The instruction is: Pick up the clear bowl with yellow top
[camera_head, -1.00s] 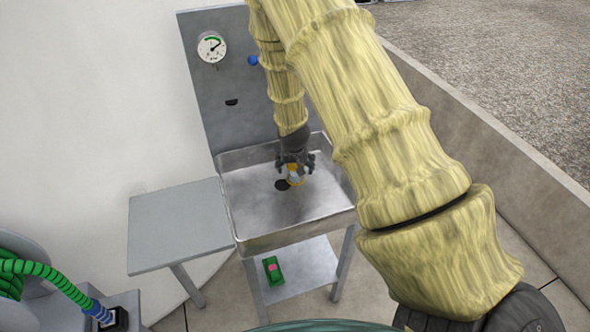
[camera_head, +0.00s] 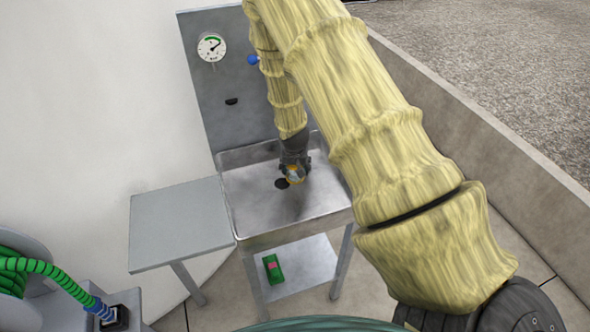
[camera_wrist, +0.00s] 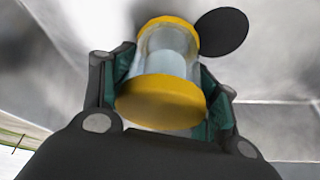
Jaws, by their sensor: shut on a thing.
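The clear bowl with yellow top (camera_wrist: 165,65) is a see-through cylinder with yellow bands at both ends, seen large in the wrist view. My gripper (camera_wrist: 165,85) is shut on it, with a green-padded finger on each side of its clear wall. I cannot tell whether the bowl touches the basin floor.
The metal basin (camera_head: 268,210) has raised walls around the bowl. A black disc (camera_wrist: 222,32) lies beside the bowl. A grey side table (camera_head: 180,225) stands left, empty. A back panel with a gauge (camera_head: 211,47) rises behind. A green object (camera_head: 273,269) sits on the lower shelf.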

